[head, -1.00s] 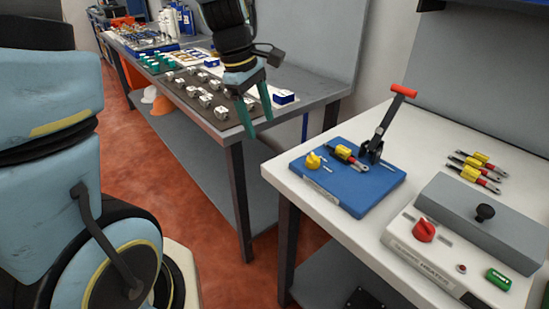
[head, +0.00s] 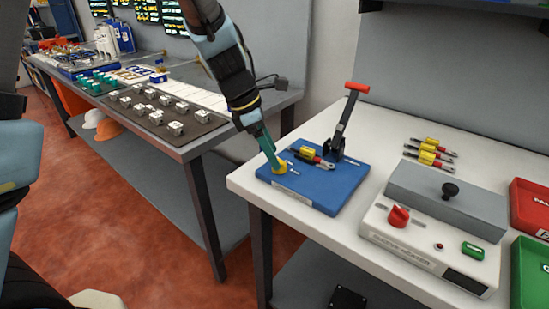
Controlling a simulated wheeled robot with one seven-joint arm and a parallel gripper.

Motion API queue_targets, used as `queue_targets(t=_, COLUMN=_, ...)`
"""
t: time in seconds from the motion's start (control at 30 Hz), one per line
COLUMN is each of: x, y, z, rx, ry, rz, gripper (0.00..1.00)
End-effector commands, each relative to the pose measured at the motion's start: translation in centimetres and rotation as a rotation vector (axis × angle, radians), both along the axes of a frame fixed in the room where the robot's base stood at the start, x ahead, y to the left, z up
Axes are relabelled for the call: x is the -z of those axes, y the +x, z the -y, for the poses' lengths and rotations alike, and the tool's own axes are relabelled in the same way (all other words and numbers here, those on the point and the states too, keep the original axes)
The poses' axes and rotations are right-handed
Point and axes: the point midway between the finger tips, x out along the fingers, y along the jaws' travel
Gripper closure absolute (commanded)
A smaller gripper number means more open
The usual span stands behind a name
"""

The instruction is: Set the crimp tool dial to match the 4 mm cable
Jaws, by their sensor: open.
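The crimp tool's blue base (head: 325,190) sits on the near end of the white bench. Its black lever with a red handle (head: 357,87) stands upright at the back. The yellow dial (head: 281,170) is at the base's left corner. My gripper (head: 275,162) points down at the dial with its green fingers open. The fingertips are at the dial, and I cannot tell whether they touch it. They hide part of the dial, and its setting cannot be read. A cable piece with a yellow sleeve and red part (head: 309,155) lies on the base beside the dial.
Several similar cable pieces (head: 432,150) lie on the bench behind. A heater unit (head: 430,245) with a red knob (head: 399,216) and a grey cover (head: 447,200) stands to the right. Red (head: 530,204) and green (head: 530,270) bins are at the right edge.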

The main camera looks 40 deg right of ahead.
Motion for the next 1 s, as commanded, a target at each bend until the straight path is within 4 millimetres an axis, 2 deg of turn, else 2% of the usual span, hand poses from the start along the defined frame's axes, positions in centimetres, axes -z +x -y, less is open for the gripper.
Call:
queue_targets(t=0.2, x=2.1, y=-0.4, z=0.7, rx=0.001, ry=0.001, rz=0.000, gripper=0.27)
queue_targets(t=0.53, x=2.4, y=-0.5, z=0.9, rx=0.001, ry=-0.001, rz=0.001, gripper=0.27)
queue_targets(t=1.0, x=2.4, y=-0.5, z=0.8, rx=0.001, ry=-0.001, rz=0.001, gripper=0.79)
